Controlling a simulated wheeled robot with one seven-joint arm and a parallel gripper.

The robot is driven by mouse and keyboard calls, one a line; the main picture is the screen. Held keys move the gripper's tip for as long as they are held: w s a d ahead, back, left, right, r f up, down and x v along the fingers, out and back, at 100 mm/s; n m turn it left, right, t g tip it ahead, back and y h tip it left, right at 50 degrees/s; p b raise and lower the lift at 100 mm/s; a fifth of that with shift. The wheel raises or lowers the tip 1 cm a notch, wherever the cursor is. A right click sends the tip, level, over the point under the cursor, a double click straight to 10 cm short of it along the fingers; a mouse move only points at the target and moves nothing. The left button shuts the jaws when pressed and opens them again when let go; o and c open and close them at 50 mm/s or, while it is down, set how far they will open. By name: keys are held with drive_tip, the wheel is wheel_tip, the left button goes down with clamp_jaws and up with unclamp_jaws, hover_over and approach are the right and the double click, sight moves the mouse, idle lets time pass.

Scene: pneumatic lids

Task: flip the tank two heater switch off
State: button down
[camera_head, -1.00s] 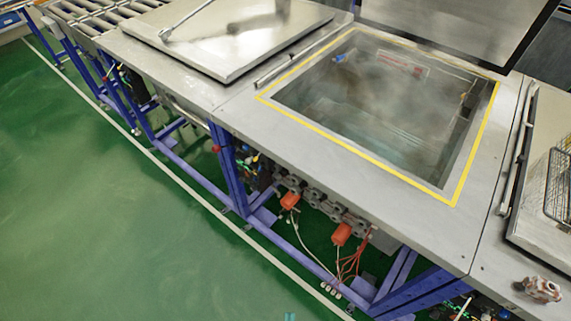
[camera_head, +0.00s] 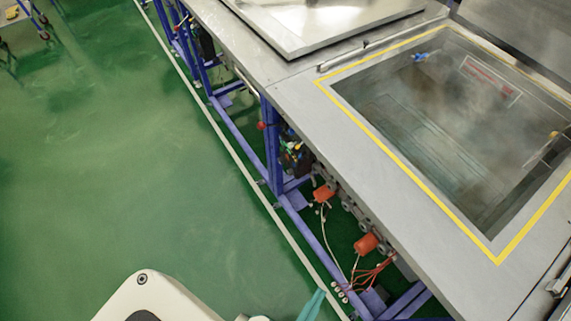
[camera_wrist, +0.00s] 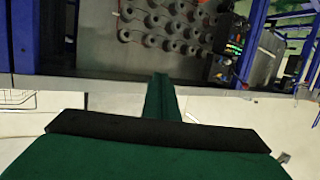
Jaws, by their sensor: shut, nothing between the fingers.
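An open tank (camera_head: 498,248) with a yellow line around its opening is at the right of the head view. I cannot tell from the frames which tank is number two. No heater switch can be made out clearly. Small coloured parts on a dark unit (camera_head: 293,155) show under the bench, and a dark unit with small coloured lights (camera_wrist: 236,45) shows in the wrist view. My gripper (camera_wrist: 161,82) is shut and empty, its fingers together in the wrist view, apart from that unit.
A closed metal lid (camera_head: 320,25) lies on the bench left of the open tank. Blue frame legs (camera_head: 272,150) and orange boxes (camera_head: 367,244) with cables are below the bench edge. The green floor (camera_head: 120,180) at left is clear.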

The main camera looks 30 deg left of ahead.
sight(287, 158)
drive_tip(key=w+a+f+n+g+y, duration=0.2)
drive_tip(key=w+a+f+n+y, duration=0.5)
drive_tip(key=w+a+f+n, duration=0.3)
drive_tip(key=w+a+f+n+g+y, duration=0.2)
drive_tip(key=w+a+f+n+y, duration=0.5)
drive_tip(key=w+a+n, duration=1)
wheel_tip(287, 158, down, 3)
drive_tip(key=n, duration=0.2)
drive_tip(key=shift+w+n+y, duration=0.3)
drive_tip(key=shift+w+a, duration=0.1)
drive_tip(key=w+a, duration=0.6)
drive_tip(key=w, duration=0.3)
drive_tip(key=shift+w+a+r, duration=0.15)
drive_tip(key=shift+w+r, duration=0.1)
drive_tip(key=shift+r, duration=0.15)
drive_tip(key=shift+w, duration=0.1)
